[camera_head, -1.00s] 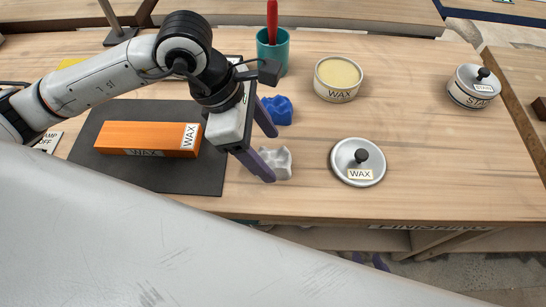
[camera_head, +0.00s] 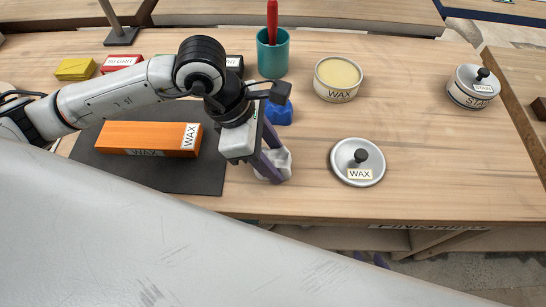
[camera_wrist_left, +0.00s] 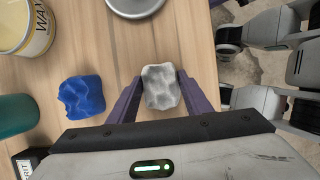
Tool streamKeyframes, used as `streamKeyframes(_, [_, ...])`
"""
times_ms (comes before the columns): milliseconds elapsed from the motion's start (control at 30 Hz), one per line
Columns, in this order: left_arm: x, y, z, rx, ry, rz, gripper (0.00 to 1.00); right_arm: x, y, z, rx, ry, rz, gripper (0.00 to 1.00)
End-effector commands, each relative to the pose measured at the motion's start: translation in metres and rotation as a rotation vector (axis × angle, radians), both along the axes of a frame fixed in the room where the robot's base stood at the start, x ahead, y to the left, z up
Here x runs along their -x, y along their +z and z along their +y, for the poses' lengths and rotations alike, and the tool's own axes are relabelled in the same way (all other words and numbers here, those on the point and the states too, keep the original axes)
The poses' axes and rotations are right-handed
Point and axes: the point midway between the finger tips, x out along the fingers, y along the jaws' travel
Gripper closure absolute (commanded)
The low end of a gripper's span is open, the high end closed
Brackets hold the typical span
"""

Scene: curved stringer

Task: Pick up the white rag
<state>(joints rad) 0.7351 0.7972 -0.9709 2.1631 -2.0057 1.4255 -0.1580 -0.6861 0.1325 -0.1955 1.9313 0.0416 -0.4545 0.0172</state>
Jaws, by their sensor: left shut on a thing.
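The white rag (camera_head: 284,160) is a crumpled lump on the wooden bench, between the dark mat and the wax lid. My left gripper (camera_head: 273,174) reaches down over it, with its purple fingers closed on its sides. In the left wrist view the rag (camera_wrist_left: 160,87) sits between the two fingertips of this gripper (camera_wrist_left: 160,90), with a finger against each side. The rag appears still at bench level. Purple fingertips of my right gripper (camera_head: 371,260) show below the bench's front edge, mostly hidden by the grey surface. Their opening is unclear.
A blue rag (camera_head: 279,111) lies just behind. An orange block (camera_head: 150,139) rests on the dark mat (camera_head: 206,179). The wax lid (camera_head: 358,175), wax tin (camera_head: 338,80) and teal cup (camera_head: 272,55) stand nearby. A large grey scratched surface (camera_head: 200,255) fills the foreground.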

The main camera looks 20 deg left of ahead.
Motion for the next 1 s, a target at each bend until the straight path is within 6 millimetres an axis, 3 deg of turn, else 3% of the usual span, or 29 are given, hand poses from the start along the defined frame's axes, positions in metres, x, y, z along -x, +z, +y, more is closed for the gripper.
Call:
streamKeyframes(167, [-0.001, 0.008, 0.000, 0.002, 0.000, -0.001, 0.77, -0.002, 0.002, 0.000, -0.001, 0.001, -0.005, 0.69])
streamKeyframes(600, [-0.001, 0.087, -0.001, 0.002, 0.000, -0.005, 0.77, -0.001, 0.001, 0.001, -0.001, 0.003, -0.004, 0.69])
streamKeyframes(767, [0.000, 0.099, 0.000, 0.000, -0.001, -0.002, 0.77, -0.001, 0.001, 0.002, -0.001, 0.003, -0.003, 0.69])
streamKeyframes(1000, [0.000, 0.101, 0.000, 0.001, 0.000, 0.000, 0.77, -0.001, 0.000, 0.002, -0.001, 0.003, -0.002, 0.69])
